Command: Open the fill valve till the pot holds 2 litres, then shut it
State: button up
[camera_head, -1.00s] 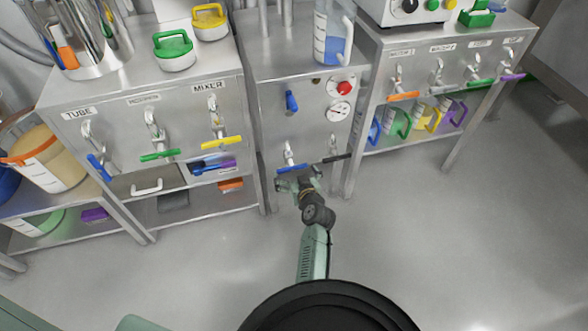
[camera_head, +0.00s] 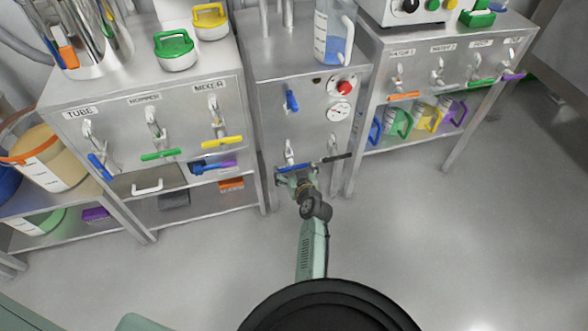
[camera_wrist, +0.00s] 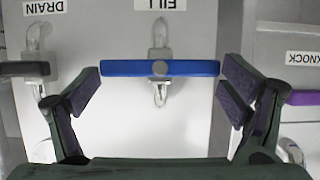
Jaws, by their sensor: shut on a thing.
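The fill valve's blue handle (camera_wrist: 130,69) lies level across its spout under the upside-down FILL label (camera_wrist: 161,4) in the wrist view. My gripper (camera_wrist: 160,72) is shut on it, with one finger pad at each end of the bar. In the head view my gripper (camera_head: 296,177) is at the blue handle (camera_head: 290,168), low on the middle cabinet's front. A clear marked vessel (camera_head: 333,22) with blue liquid in its lower part stands on that cabinet. Its marks are too small to read.
The black drain handle (camera_wrist: 18,68) is close beside my gripper, and the purple knock handle (camera_wrist: 306,97) is on the other side. A blue lever (camera_head: 292,101), red knob (camera_head: 345,88) and gauge (camera_head: 339,112) sit above. The floor (camera_head: 430,230) to the right is clear.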

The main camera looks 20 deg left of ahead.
jog(key=shift+c, duration=1)
jog(key=shift+s+a+n, duration=0.1)
jog(key=shift+a+n, duration=0.05)
jog(key=shift+n, duration=0.35)
jog(key=shift+n+t+h+p, duration=0.3)
jog(key=shift+n+t+h, duration=0.35)
jog(key=shift+n, duration=0.25)
jog(key=shift+n+h, duration=0.25)
jog(key=shift+n, duration=0.05)
jog(key=shift+a+f+n+t+h+p, duration=0.1)
jog(key=shift+n+t+h+p, duration=0.2)
jog(key=shift+n+t+p, duration=0.35)
jog(key=o, duration=0.9)
jog(key=shift+o, duration=0.2)
